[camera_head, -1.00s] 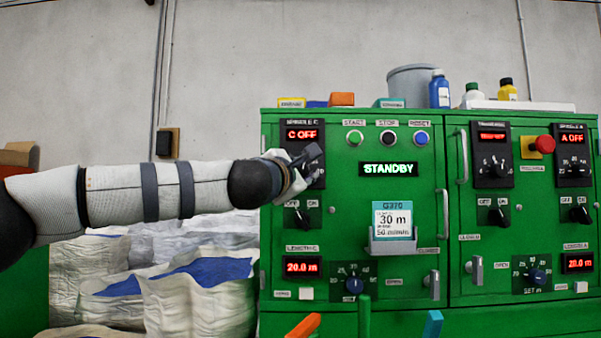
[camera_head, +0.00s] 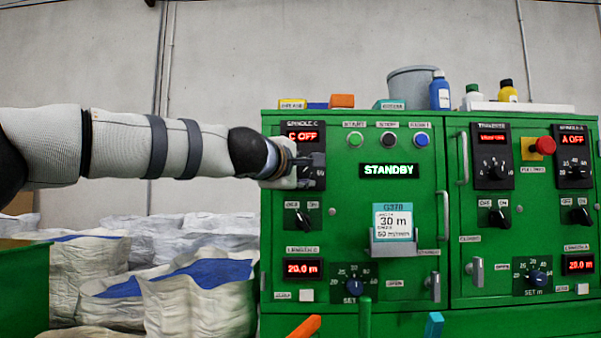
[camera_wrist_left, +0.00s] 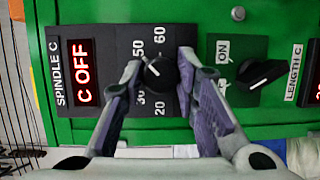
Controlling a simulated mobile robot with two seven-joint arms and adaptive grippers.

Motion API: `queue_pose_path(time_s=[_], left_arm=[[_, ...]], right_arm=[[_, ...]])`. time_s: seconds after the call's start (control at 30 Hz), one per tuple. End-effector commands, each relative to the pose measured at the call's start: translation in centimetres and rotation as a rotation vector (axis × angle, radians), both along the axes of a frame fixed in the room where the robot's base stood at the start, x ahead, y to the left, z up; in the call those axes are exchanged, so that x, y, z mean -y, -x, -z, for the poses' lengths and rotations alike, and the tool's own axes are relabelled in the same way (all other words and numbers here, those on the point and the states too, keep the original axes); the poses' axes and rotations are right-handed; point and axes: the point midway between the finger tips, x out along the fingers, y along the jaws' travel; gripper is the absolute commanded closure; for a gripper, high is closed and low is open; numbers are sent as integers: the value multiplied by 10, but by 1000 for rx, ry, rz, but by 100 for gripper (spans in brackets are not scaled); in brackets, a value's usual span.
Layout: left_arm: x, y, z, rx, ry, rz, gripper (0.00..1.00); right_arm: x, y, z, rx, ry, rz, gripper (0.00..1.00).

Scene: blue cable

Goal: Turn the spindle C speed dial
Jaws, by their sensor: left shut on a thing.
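The spindle C panel (camera_head: 311,137) is a black plate at the upper left of the green cabinet, with a red display reading C OFF. Its speed dial (camera_wrist_left: 158,73) is a round black knob with a white pointer mark, among printed numbers from 20 to 60. My left gripper (camera_head: 313,165) reaches in from the left and covers most of the dial in the head view. In the left wrist view its two fingers (camera_wrist_left: 160,68) sit on either side of the knob, shut on it. My right gripper is not in view.
An OFF/ON switch (camera_head: 300,217) sits just below the panel, and the length C display (camera_head: 303,268) is lower. A card holder (camera_head: 392,245) and a door handle (camera_head: 443,216) stick out to the right. White sacks (camera_head: 200,290) are piled left of the cabinet.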

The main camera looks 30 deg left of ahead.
Motion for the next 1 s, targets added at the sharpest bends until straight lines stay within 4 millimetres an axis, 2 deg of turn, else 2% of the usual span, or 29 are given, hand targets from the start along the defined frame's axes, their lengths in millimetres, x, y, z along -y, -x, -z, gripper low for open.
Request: queue_pose_path(time_s=[0.4, 0.43, 0.5, 0.83, 1.0], left_arm=[[0, 0, -1, 0, -5, 0, 100], [0, 0, -1, 0, -5, 0, 68], [0, 0, -1, 0, -5, 0, 52], [0, 3, -1, -1, -4, 0, 52], [3, 31, 1, -4, 6, 4, 52]], right_arm=[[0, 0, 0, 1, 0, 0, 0], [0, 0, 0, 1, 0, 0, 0], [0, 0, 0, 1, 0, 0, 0], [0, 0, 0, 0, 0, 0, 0], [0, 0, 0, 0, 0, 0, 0]])
